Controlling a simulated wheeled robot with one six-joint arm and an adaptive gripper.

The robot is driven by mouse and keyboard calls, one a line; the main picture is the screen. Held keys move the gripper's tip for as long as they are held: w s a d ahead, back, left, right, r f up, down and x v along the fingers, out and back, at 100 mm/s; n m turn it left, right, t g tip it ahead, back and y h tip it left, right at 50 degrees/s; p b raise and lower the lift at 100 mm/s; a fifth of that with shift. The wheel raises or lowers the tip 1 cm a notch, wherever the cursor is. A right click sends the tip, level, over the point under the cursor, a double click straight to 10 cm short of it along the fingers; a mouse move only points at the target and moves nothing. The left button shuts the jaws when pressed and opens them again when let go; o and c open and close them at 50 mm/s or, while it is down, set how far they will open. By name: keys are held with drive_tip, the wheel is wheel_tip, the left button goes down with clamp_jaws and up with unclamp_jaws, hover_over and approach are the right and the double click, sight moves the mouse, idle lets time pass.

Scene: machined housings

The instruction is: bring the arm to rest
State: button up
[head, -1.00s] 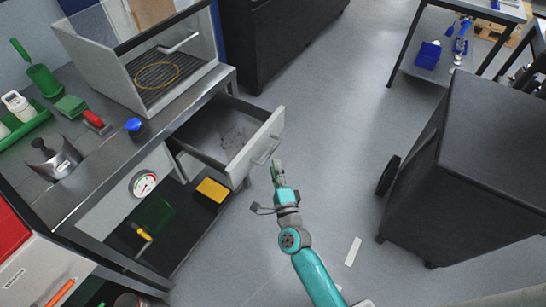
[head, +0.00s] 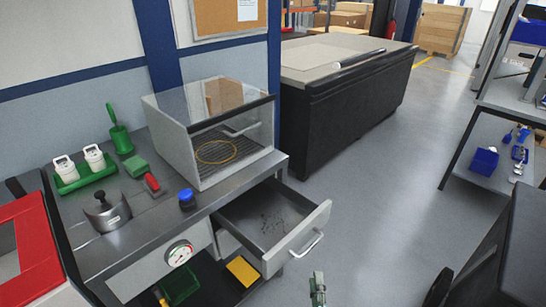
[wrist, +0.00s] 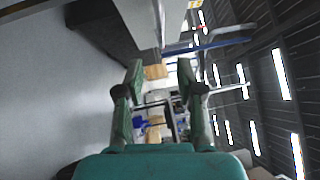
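My gripper (head: 318,292) shows at the bottom edge of the head view, just below and right of the open drawer's handle in the picture. Only its tip end shows there; the rest of my arm is out of frame. In the wrist view my gripper (wrist: 161,78) has its two green fingers apart. Nothing is held between them; the room's background shows through the gap.
The open drawer (head: 254,237) sticks out from the workbench (head: 150,222), with its handle (head: 305,244) near my gripper. A dark cabinet (head: 503,255) stands at the right. A dark-sided bench (head: 345,115) stands behind. Grey floor (head: 385,200) between them is clear.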

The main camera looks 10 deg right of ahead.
drive_tip(key=s+r+n+g+y, duration=0.1)
drive_tip(key=s+r+n, duration=0.4)
drive_tip(key=s+n, duration=0.5)
drive_tip(key=s+a+r+n+g+y, duration=0.1)
drive_tip(key=s+r+n, duration=0.4)
drive_tip(key=s, duration=2.3)
drive_tip(key=n+g+y, duration=0.1)
drive_tip(key=n+g, duration=0.1)
drive_tip(key=n, duration=0.4)
